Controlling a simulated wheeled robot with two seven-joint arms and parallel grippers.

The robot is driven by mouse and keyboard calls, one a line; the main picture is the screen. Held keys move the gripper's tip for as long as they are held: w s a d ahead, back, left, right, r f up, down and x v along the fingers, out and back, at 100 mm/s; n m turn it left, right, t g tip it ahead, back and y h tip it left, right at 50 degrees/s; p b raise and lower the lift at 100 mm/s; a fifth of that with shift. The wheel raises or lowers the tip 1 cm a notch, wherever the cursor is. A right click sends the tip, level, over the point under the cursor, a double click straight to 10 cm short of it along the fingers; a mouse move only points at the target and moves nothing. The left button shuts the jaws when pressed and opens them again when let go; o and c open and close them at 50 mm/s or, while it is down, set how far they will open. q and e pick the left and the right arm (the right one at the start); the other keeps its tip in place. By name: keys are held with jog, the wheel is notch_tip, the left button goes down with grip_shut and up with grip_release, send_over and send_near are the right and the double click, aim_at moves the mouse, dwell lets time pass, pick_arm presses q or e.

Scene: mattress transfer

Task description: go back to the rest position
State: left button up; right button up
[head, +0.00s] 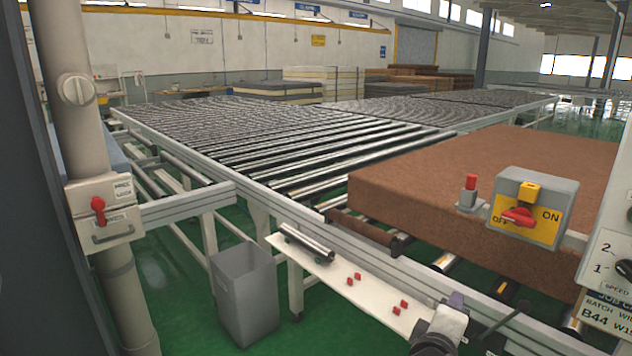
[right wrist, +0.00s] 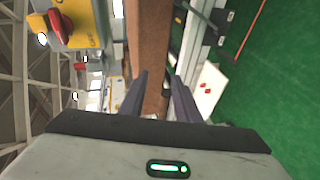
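My right gripper (head: 456,302) shows at the bottom of the head view, in front of the conveyor's near edge and the right end of a white shelf (head: 345,283). In the right wrist view its two dark fingers (right wrist: 161,85) stand apart with nothing between them, so it is open. A brown mattress (head: 480,185) lies on the rollers at the right in the head view; its brown side (right wrist: 150,50) shows beyond the fingers in the right wrist view. My left gripper is not in view.
A grey switch box (head: 535,207) with a red knob stands before the mattress. A roller conveyor (head: 300,160) fills the middle. A grey bin (head: 245,295) stands on the green floor. The shelf holds a loose roller (head: 303,243) and several red blocks. A pipe with a red-handled box (head: 103,212) is at left.

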jog(key=s+a+f+m+g+y, duration=0.1)
jog(key=s+a+f+y, duration=0.25)
jog(key=s+f, duration=0.55)
jog(key=s+a+f+m+g+y, duration=0.1)
jog(key=s+a+f+y, duration=0.3)
jog(key=f, duration=0.9)
jog(key=s+a+f+m+g+y, duration=0.1)
jog(key=s+f+m, duration=0.2)
jog(key=s, duration=0.5)
jog(key=s+a+f+m+y, duration=0.1)
jog(key=s+f, duration=0.3)
jog(key=s, duration=0.5)
jog(key=shift+s+a+m+g+y, duration=0.2)
jog(key=shift+a+m+g+y, duration=0.2)
jog(key=shift+m+y, duration=0.4)
